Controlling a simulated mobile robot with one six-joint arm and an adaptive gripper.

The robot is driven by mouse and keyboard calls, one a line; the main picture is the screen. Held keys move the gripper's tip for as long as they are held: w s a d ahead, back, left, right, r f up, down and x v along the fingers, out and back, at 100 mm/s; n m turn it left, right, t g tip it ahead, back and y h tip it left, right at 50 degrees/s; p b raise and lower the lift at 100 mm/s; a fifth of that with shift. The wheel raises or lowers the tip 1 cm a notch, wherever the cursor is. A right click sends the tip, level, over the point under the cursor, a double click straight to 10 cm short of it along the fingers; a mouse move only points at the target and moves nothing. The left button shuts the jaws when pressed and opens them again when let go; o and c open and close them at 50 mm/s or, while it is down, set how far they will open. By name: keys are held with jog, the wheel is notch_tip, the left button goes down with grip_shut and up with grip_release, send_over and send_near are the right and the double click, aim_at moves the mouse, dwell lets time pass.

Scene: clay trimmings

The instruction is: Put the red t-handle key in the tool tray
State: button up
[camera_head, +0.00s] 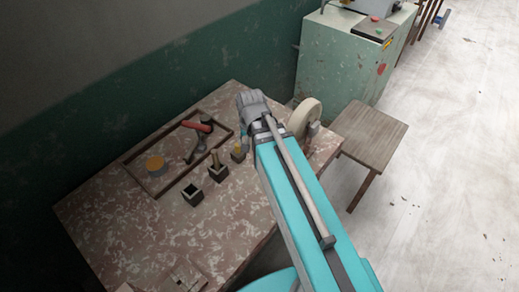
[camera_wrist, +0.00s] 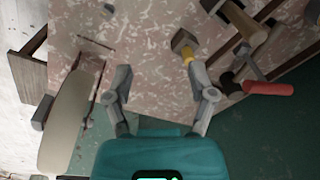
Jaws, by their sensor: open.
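The red t-handle key (camera_head: 197,127) shows as a red bar beside a grey shaft, within the outline of the wooden tool tray (camera_head: 138,179) in the head view. Its red handle (camera_wrist: 270,88) also shows at the right in the wrist view, near the tray's wooden edge. I cannot tell whether it lies on the tray floor or rests on another tool. My gripper (camera_wrist: 164,88) is open with nothing between its fingers. It is apart from the key, to the right of the tray in the head view, partly hidden by my arm.
Several small dark square holders stand along the tray's front; one looks empty (camera_head: 193,196), one holds a wooden handle (camera_head: 216,157), one something yellow (camera_wrist: 188,55). A yellow-topped round object (camera_head: 156,164) sits in the tray. A pale wheel (camera_head: 304,118) stands right of my gripper. The table's front-left is mostly clear.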

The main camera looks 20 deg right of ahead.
jog(key=s+d+n, duration=0.1)
jog(key=s+n, duration=0.1)
jog(key=s+d+n, duration=0.1)
jog(key=s+n, duration=0.1)
jog(key=shift+d+g, duration=0.15)
jog(key=shift+g, duration=0.25)
dwell(1.0)
